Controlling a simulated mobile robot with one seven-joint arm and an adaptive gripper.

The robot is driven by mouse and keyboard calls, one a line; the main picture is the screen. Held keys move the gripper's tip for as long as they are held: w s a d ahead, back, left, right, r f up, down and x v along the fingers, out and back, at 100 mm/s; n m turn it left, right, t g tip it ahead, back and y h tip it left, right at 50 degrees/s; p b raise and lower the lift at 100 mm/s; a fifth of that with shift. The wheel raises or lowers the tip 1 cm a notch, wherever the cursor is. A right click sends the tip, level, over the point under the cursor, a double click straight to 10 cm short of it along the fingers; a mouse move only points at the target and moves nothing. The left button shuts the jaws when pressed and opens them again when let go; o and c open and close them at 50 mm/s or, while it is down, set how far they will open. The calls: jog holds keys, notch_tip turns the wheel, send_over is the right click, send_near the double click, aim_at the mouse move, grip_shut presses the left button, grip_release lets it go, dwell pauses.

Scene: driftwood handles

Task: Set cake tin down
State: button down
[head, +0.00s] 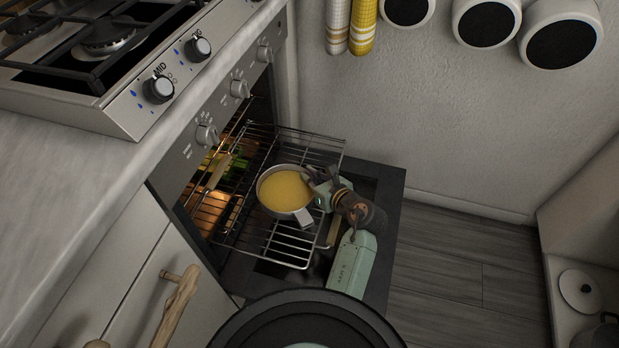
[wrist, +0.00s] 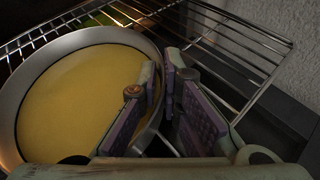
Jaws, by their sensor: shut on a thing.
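The cake tin (head: 266,195) is round and grey metal, filled with smooth yellow batter (head: 285,190). It is level over the pulled-out oven rack (head: 258,245); I cannot tell whether its base touches the wires. My gripper (head: 310,187) comes in from the right and is shut on the tin's right rim. In the wrist view, the tin (wrist: 22,85) fills the left side, and the gripper's padded fingers (wrist: 165,100) straddle its wall, one inside and one outside. The tin's underside is hidden.
The oven door (head: 390,190) is folded down beneath the rack. Inside the lit oven, something green (head: 237,160) shows behind the rack. The stove and counter (head: 60,190) stand at the left, the wall at the back. Floor (head: 450,260) is clear at the right.

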jog(key=c, duration=2.2)
grip_release()
jog(key=o, duration=0.4)
jog(key=shift+r, duration=0.1)
jog(key=v, duration=1.2)
jog(key=shift+d, duration=0.1)
